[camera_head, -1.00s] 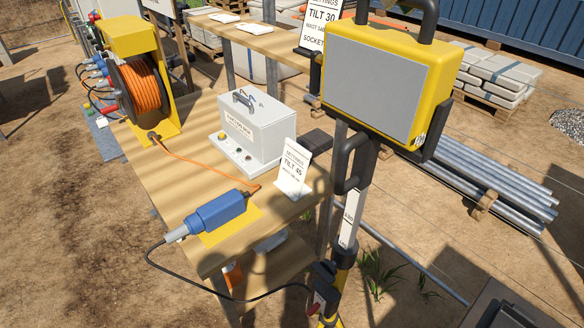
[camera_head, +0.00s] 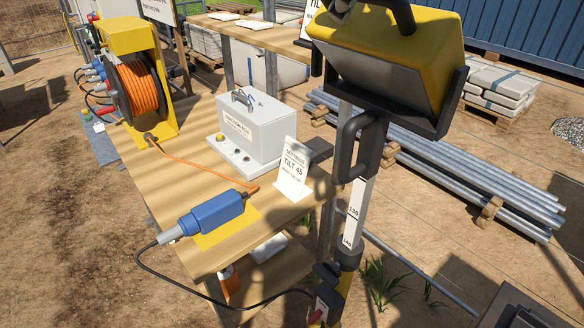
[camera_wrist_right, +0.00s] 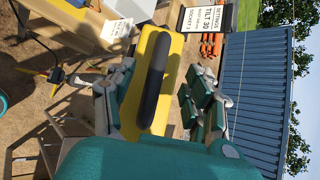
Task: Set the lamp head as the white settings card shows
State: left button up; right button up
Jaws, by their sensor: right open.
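The lamp head (camera_head: 388,62) is a yellow housing with a grey front panel in a black yoke on the mast (camera_head: 358,205). Its panel leans downward. A white card (camera_head: 293,172) on the bench reads TILT 45, with smaller print below. Another card, reading TILT 30, stands in a dark frame behind the lamp and shows in the right wrist view (camera_wrist_right: 207,18). My right gripper (camera_wrist_right: 155,92) is open, with its fingers on either side of the lamp's black handle (camera_wrist_right: 157,68); whether they touch it is unclear. My left gripper is out of view.
The wooden bench (camera_head: 185,180) carries an orange cable reel (camera_head: 138,85), a grey box (camera_head: 255,130) and a blue connector (camera_head: 212,213). A black cable runs from the connector toward the mast foot. Metal pipes (camera_head: 455,165) lie behind the mast.

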jog(key=shift+o, duration=1.1)
jog(key=shift+d, duration=0.1)
jog(key=p+v, duration=0.1)
jog(key=v, duration=0.6)
